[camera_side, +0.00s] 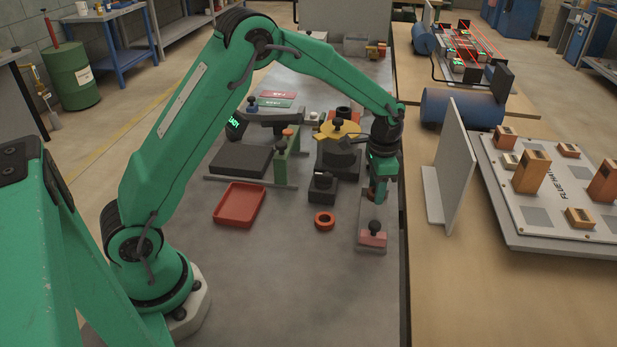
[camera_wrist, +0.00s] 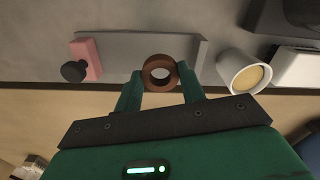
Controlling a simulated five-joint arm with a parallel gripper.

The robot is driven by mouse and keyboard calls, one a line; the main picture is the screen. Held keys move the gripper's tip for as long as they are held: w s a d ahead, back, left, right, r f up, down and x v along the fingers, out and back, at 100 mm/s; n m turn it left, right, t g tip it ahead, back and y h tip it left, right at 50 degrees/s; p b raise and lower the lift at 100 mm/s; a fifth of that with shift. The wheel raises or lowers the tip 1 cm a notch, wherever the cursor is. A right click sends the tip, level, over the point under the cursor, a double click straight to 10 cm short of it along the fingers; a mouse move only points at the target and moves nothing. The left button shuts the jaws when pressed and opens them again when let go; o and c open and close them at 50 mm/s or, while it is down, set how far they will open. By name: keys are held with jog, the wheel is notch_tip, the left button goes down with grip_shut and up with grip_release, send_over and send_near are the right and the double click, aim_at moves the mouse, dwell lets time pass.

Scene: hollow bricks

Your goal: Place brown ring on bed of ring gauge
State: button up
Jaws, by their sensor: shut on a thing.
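The brown ring (camera_wrist: 160,59) is between the two fingertips of my gripper (camera_wrist: 160,78), which is shut on it. Its hole faces the wrist camera. The ring gauge is a long grey bed (camera_wrist: 122,58) with a pink block (camera_wrist: 88,55) and a dark knob at its left end in the wrist view. The ring overlaps the bed's right half, near its lower edge; I cannot tell whether it touches the bed. In the side view my gripper (camera_side: 377,196) points down at the far end of the gauge, whose pink block (camera_side: 372,240) is at the near end. The ring is mostly hidden there.
An orange-red ring (camera_side: 325,221) lies left of the gauge. An upright grey plate (camera_side: 449,165) is on the right. A pale cup (camera_wrist: 231,72) is close right of the bed in the wrist view.

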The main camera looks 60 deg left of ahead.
aim_at(373, 210)
jog(key=shift+f, duration=2.1)
jog(key=shift+f, duration=0.15)
jog(key=o, duration=0.9)
jog(key=shift+o, duration=0.2)
notch_tip(373, 210, up, 12)
jog(key=shift+r, duration=0.2)
jog(key=shift+r, duration=0.1)
